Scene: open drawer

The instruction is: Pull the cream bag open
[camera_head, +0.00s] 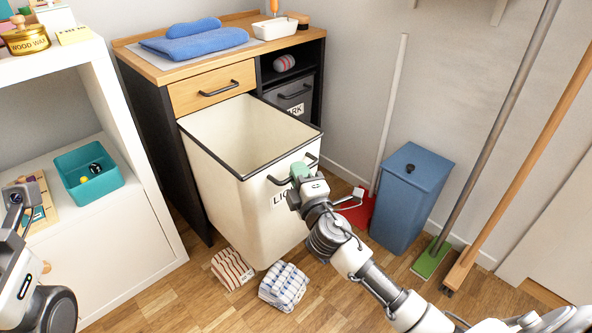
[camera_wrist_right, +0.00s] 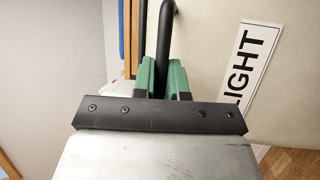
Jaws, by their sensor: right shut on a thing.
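The cream bag (camera_head: 222,192) is a tall, dark-rimmed bin standing well out from the cabinet front, and its inside looks empty. Its label reads LIGHT in the right wrist view (camera_wrist_right: 251,65), partly hidden by my gripper in the head view. My right gripper (camera_head: 299,171) is at the dark handle on the bag's front. Its green fingers (camera_wrist_right: 160,76) are shut around the handle bar (camera_wrist_right: 164,38). Only part of my left arm shows at the left edge of the head view; its fingertips are not seen.
Two folded cloths, one red-striped (camera_head: 232,268) and one blue-checked (camera_head: 284,286), lie on the floor by the bag. A blue bin (camera_head: 408,200), red dustpan (camera_head: 358,212) and brooms stand right. A dark bag (camera_head: 290,97) sits in the cabinet. A white shelf (camera_head: 120,262) stands left.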

